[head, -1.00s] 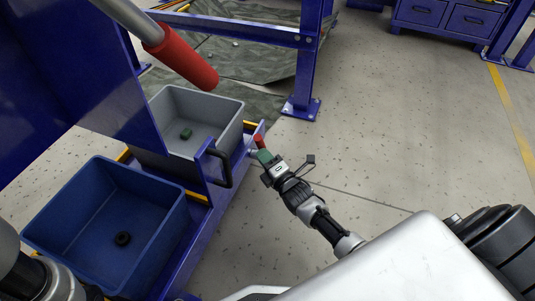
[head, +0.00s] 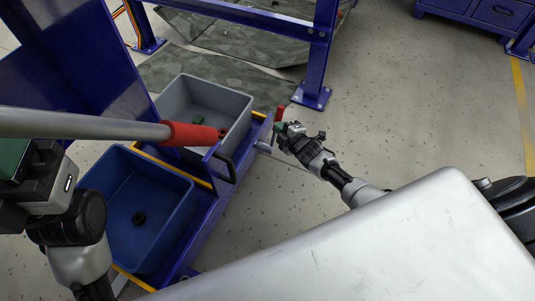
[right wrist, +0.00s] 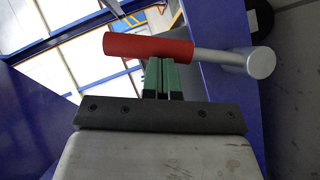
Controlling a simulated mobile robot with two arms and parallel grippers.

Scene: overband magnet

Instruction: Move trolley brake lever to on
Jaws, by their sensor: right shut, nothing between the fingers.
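The trolley brake lever has a small red grip (head: 279,114) that stands roughly upright at the trolley's right end in the head view. In the right wrist view its red grip (right wrist: 148,46) lies across the picture, with a grey shaft and round grey hub (right wrist: 260,62) to the right. My right gripper (head: 280,129) is shut and empty, just below and right of the grip. Its green fingertips (right wrist: 163,63) are pressed together close under the grip; contact is unclear. My left gripper (head: 14,158) shows partly at the left edge, its jaws unclear.
The blue trolley (head: 212,210) carries a grey bin (head: 180,95) and a blue bin (head: 160,180) with small items. A long grey bar with a red end (head: 195,135) crosses above them. A blue frame post (head: 318,60) stands behind. Floor to the right is clear.

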